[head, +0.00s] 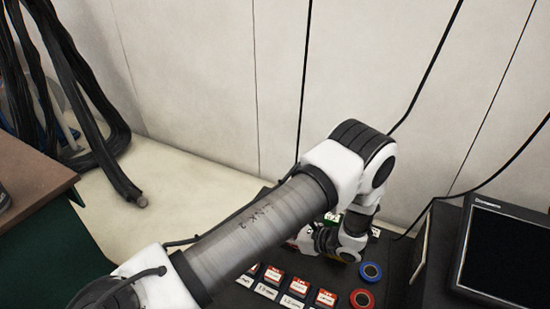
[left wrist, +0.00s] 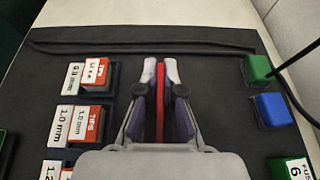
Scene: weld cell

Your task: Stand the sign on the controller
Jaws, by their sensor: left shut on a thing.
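My left gripper (left wrist: 161,75) is shut on a thin red plate (left wrist: 160,100), seen edge-on between its fingers in the left wrist view. This is probably the sign; its face cannot be seen. The gripper is above a dark mat (left wrist: 215,65). In the head view my left arm reaches in from the lower left, and its wrist hides most of the gripper and the plate. A dark unit with a black screen (head: 505,250) stands at the right; it may be the controller, but I cannot tell for sure. My right gripper is not in view.
Red-and-white labelled boxes (head: 298,285) stand on the mat, with a blue ring-shaped item (head: 371,272) and a red one (head: 361,299). The wrist view shows green (left wrist: 258,69) and blue (left wrist: 271,110) blocks. Black cables (head: 425,75) hang near the wall.

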